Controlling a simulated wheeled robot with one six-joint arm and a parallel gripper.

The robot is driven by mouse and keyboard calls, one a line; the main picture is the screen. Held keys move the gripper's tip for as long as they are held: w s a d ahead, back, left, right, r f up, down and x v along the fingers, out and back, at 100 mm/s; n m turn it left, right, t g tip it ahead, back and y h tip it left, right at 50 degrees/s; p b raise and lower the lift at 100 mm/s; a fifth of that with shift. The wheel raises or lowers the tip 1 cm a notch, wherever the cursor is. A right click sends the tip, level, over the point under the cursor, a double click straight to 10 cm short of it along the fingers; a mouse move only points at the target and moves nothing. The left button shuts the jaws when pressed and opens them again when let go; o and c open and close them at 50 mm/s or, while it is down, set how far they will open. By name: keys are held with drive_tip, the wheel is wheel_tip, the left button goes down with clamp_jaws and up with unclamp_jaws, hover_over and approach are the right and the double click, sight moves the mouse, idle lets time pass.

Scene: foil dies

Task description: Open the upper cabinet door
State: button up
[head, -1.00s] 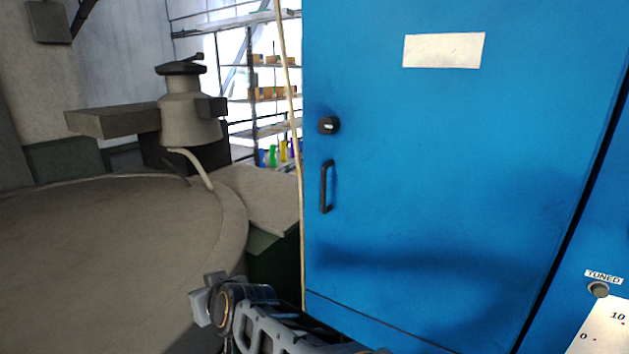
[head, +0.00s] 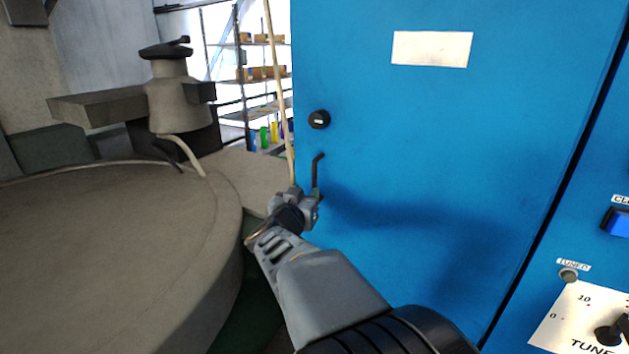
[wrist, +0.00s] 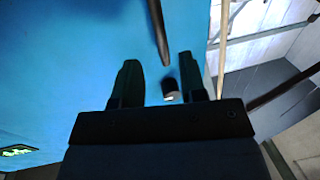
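The blue upper cabinet door (head: 440,130) fills the right half of the head view and looks closed. Its black bar handle (head: 317,172) is upright near the door's left edge, below a round black knob (head: 319,119). My gripper (head: 313,196) is at the handle's lower part and hides its lower end. In the wrist view, my gripper (wrist: 157,58) is open, with two dark fingers apart. The handle (wrist: 158,32) shows between and beyond the fingertips, nearer the right finger. The knob (wrist: 170,90) shows between the fingers. I cannot tell whether either finger touches the handle.
A large round grey machine table (head: 110,240) stands at the left, close to my arm. A pale rod or cable (head: 278,90) runs along the door's left edge. Shelves (head: 262,75) stand behind. A tuning panel (head: 585,320) is at the lower right.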

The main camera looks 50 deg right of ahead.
sight(314, 182)
drive_tip(key=x, duration=0.8)
drive_tip(key=shift+p, duration=0.3)
drive_tip(key=shift+a, duration=0.1)
clamp_jaws()
